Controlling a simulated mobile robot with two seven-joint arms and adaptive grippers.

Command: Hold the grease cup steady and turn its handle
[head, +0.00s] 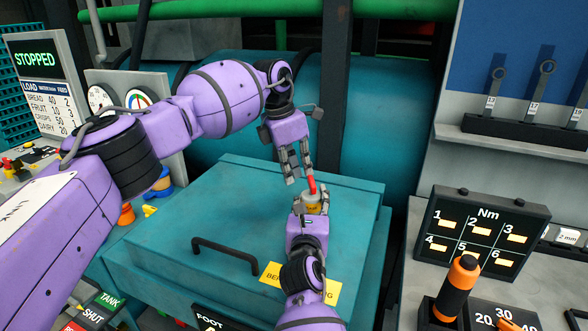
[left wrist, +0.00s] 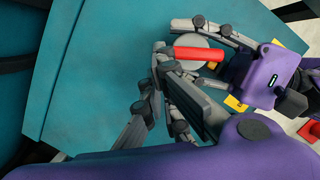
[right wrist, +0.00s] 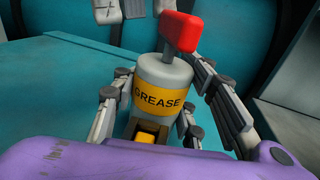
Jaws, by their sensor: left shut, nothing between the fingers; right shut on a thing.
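The grease cup (head: 313,208) is a small grey cylinder with a yellow band, above the teal box. Its label reads GREASE in the right wrist view (right wrist: 162,98). Its red handle (head: 311,183) sits on a short stem on top and points right and toward the camera in the right wrist view (right wrist: 180,32). My right gripper (head: 312,197) is shut on the cup, fingers on both sides. My left gripper (head: 300,178) is shut and empty beside the handle. In the left wrist view its fingertips (left wrist: 160,58) are at the handle's left end; I cannot tell whether they touch.
The teal box lid (head: 180,225) has a black bar handle (head: 226,255) and a yellow label (head: 270,275). A dark post (head: 333,90) stands behind. At right are an Nm board (head: 480,235) and an orange-handled tool (head: 458,290).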

